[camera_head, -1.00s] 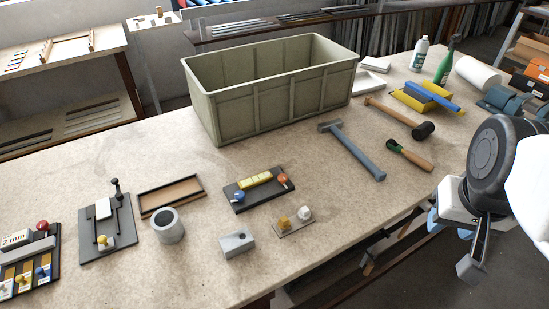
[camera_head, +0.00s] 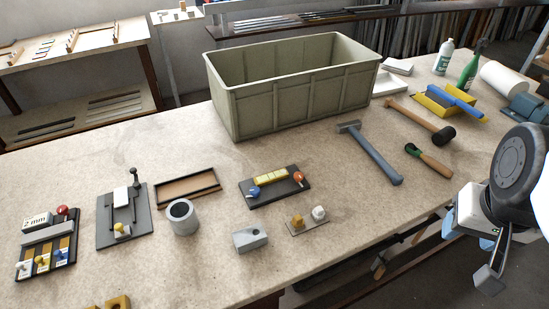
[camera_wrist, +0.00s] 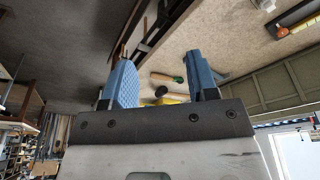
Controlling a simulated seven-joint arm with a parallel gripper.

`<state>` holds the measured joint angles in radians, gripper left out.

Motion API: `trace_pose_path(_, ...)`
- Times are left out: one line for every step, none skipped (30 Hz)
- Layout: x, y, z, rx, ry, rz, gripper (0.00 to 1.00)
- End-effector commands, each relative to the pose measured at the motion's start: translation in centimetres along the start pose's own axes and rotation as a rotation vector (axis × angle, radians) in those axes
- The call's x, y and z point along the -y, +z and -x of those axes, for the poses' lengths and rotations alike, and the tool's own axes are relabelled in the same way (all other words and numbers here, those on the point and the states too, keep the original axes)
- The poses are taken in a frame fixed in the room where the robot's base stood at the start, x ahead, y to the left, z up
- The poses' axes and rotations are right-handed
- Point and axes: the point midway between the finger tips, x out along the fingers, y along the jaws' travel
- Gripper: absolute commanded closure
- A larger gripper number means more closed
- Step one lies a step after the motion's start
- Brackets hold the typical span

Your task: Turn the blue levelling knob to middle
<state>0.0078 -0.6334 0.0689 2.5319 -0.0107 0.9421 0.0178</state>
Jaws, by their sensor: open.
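A dark plate (camera_head: 290,197) with a yellow level vial (camera_head: 270,177) lies mid-bench in the head view. The blue knob (camera_head: 254,192) is at its left end and an orange knob (camera_head: 298,177) is at its right; the blue knob's exact setting is too small to read. In the wrist view, part of this plate (camera_wrist: 297,17) shows at the top right with the orange knob (camera_wrist: 282,32); the blue knob is not seen there. My gripper (camera_wrist: 163,82) is open and empty, its blue fingers apart. It is off the bench's front right edge, far from the knob.
A green crate (camera_head: 300,108) stands behind the plate. A blue-handled hammer (camera_head: 372,155) lies to the right. Another panel (camera_head: 47,243) with several knobs is at left.

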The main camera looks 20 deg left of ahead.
Motion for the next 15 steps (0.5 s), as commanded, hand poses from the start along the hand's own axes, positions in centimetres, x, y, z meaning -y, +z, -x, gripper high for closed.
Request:
trace_pose_path(0.0, 0.0, 0.0, 0.0, 0.0, 0.0, 0.44)
trace_pose_path(0.1, -0.1, 0.0, 0.0, 0.0, 0.0, 0.44)
trace_pose_path(0.1, -0.2, 0.0, 0.001, 0.001, -0.001, 0.44)
trace_pose_path(0.2, -0.3, 0.0, 0.001, 0.001, -0.001, 0.44)
trace_pose_path(0.3, -0.4, 0.0, 0.002, 0.002, -0.002, 0.44)
trace_pose_path(0.5, -0.6, -0.1, 0.003, 0.003, -0.003, 0.44)
trace_pose_path(0.6, -0.7, -0.1, 0.004, 0.004, -0.003, 0.44)
trace_pose_path(0.8, -0.9, -0.2, 0.005, 0.005, -0.005, 0.44)
trace_pose_path(1.1, -1.2, -0.2, 0.006, 0.007, -0.008, 0.44)
trace_pose_path(1.3, -1.5, -0.3, 0.007, 0.009, -0.009, 0.44)
trace_pose_path(1.6, -1.8, -0.3, 0.008, 0.01, -0.012, 0.44)
trace_pose_path(1.9, -2.1, -0.4, 0.01, 0.012, -0.016, 0.44)
trace_pose_path(2.3, -2.5, -0.5, 0.011, 0.014, -0.019, 0.44)
trace_pose_path(2.6, -2.8, -0.6, 0.011, 0.017, -0.021, 0.44)
trace_pose_path(3.1, -3.2, -0.7, 0.013, 0.02, -0.025, 0.44)
